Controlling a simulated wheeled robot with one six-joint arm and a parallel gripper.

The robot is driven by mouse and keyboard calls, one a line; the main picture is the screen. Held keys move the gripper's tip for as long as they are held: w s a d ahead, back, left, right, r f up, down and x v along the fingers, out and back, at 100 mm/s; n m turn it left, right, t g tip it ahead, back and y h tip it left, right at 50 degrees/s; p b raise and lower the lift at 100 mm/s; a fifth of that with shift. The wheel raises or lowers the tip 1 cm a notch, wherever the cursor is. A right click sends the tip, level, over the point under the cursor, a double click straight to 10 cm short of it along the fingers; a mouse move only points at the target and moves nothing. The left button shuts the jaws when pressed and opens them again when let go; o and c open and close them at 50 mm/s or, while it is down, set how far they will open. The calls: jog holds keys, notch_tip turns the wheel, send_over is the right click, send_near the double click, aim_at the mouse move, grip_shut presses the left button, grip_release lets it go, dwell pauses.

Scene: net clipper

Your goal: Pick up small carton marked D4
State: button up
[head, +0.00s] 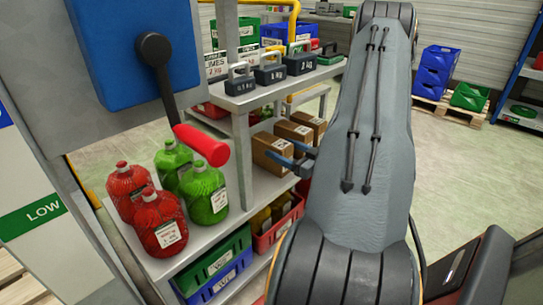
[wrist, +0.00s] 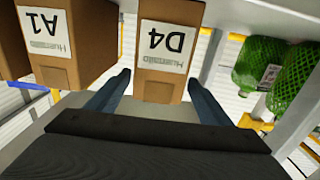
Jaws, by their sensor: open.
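The small carton marked D4 (wrist: 164,48) is brown with a white label, which appears upside down in the wrist view. It stands in front of my open gripper (wrist: 158,78), with its near end lying between the two blue fingertips. Gaps show at both sides, and the gripper holds nothing. In the head view the front carton (head: 264,150) of the row, nearest the jugs, appears to be D4. My gripper (head: 270,151) reaches it there from the right. Its label cannot be read in that view.
Carton A1 (wrist: 50,45) stands left of D4 in the wrist view, near the left finger. Green jugs (wrist: 295,70) are at the right. In the head view, red jugs (head: 160,222) share the shelf, and grey weights (head: 270,72) sit on the shelf above.

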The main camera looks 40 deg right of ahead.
aim_at(272, 143)
jog(key=shift+w+a+b, duration=0.15)
jog(key=shift+w+b, duration=0.05)
jog(key=shift+w, duration=1.2)
jog(key=shift+w+a+b, duration=0.1)
jog(key=shift+w+b, duration=0.1)
jog(key=shift+w, duration=1.15)
grip_shut()
